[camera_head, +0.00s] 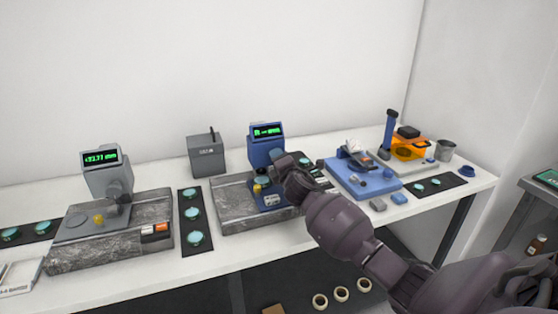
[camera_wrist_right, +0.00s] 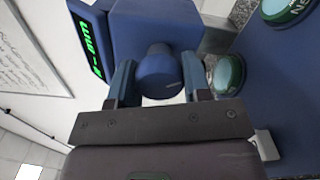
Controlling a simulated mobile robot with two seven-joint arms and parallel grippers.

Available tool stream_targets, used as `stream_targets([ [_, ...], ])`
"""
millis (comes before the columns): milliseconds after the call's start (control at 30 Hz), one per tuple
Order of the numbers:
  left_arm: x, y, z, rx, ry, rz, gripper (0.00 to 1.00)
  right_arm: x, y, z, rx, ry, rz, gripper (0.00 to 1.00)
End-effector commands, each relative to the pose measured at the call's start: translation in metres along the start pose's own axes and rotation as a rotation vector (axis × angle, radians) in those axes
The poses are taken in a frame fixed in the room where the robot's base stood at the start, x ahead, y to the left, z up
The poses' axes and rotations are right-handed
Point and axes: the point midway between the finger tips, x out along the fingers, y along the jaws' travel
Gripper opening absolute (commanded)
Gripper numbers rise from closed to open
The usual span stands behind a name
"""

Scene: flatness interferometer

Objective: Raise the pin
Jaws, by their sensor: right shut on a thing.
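The blue gauge (camera_head: 266,150) with a green digital display stands on a grey granite block (camera_head: 232,205) in the head view. My right gripper (camera_head: 280,168) is at the front right of the gauge and covers part of it. In the right wrist view, the gripper (camera_wrist_right: 158,80) is shut on a round blue knob (camera_wrist_right: 160,73) on the blue gauge body (camera_wrist_right: 165,25), one finger on each side. I cannot make out the pin clearly in either view. My left gripper is not in view.
A grey gauge (camera_head: 108,180) on another granite block stands at left. A dark mat (camera_head: 190,237) with teal discs lies between the blocks. A grey box (camera_head: 206,157) is behind. A blue tray (camera_head: 372,184) and an orange case (camera_head: 408,149) are at right.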

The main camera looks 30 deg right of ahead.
Motion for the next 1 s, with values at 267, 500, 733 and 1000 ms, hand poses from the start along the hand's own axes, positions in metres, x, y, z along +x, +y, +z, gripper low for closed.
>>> stream_targets([
  [267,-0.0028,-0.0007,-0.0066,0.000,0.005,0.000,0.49,-0.0004,0.0004,-0.0005,0.260,0.000,-0.002,0.21],
  [500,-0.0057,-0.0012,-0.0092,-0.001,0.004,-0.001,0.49,-0.0004,0.0005,-0.0003,0.439,0.000,-0.002,0.21],
  [733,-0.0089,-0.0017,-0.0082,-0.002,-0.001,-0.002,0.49,-0.0003,0.0004,-0.0004,0.549,0.000,-0.002,0.21],
  [1000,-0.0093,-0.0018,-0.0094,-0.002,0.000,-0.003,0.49,-0.0003,0.0001,0.0000,0.603,0.000,-0.002,0.21],
])
